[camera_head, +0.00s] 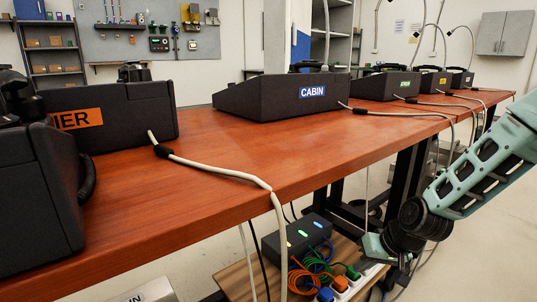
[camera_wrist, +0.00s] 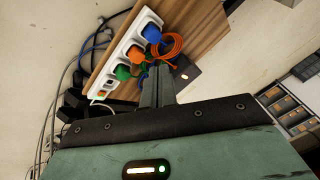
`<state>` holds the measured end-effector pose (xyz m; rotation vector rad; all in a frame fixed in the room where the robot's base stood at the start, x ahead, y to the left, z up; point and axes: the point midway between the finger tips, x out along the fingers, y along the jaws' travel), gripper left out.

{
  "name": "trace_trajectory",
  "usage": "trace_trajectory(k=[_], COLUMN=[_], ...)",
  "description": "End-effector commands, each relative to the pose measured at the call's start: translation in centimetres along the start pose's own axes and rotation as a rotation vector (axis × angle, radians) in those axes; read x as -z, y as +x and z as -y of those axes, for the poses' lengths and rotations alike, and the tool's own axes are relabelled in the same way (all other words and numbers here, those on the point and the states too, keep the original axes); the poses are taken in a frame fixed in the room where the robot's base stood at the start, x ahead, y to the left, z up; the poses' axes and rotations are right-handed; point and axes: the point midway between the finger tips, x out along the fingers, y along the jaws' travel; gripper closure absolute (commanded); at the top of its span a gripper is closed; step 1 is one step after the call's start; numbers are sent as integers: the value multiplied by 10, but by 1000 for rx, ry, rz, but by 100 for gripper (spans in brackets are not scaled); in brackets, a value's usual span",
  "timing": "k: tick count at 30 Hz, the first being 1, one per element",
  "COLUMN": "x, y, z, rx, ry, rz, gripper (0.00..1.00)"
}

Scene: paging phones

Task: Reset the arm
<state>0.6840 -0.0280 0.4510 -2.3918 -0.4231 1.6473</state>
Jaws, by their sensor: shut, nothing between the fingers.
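My arm (camera_head: 480,165) reaches in from the right edge of the head view, in front of the wooden table. My gripper (camera_head: 368,245) is low, below the table's front edge, close to the power strip on the low shelf. In the wrist view my gripper (camera_wrist: 157,85) shows its fingers together with nothing between them. Beyond the fingertips are a white power strip (camera_wrist: 107,75) with a blue plug (camera_wrist: 152,33), an orange plug (camera_wrist: 135,54) and a green plug (camera_wrist: 123,72). I cannot tell whether the fingers touch the cables behind them.
The wooden table (camera_head: 225,165) carries several dark phone units, one labelled CABIN (camera_head: 290,97). White cords hang over its front edge. Under it, a low shelf (camera_head: 235,280) holds a dark box with coloured lights (camera_head: 297,237) and tangled cables. Floor at the right is open.

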Motion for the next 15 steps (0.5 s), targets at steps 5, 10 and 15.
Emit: trace_trajectory(k=[5, 10, 15], x=[-48, -104, -150], y=[-63, -124, -173], z=[89, 143, 169], rx=[-38, -88, -127], ry=[-216, -373, -478], rz=[166, 289, 365], gripper=[100, 100, 100])
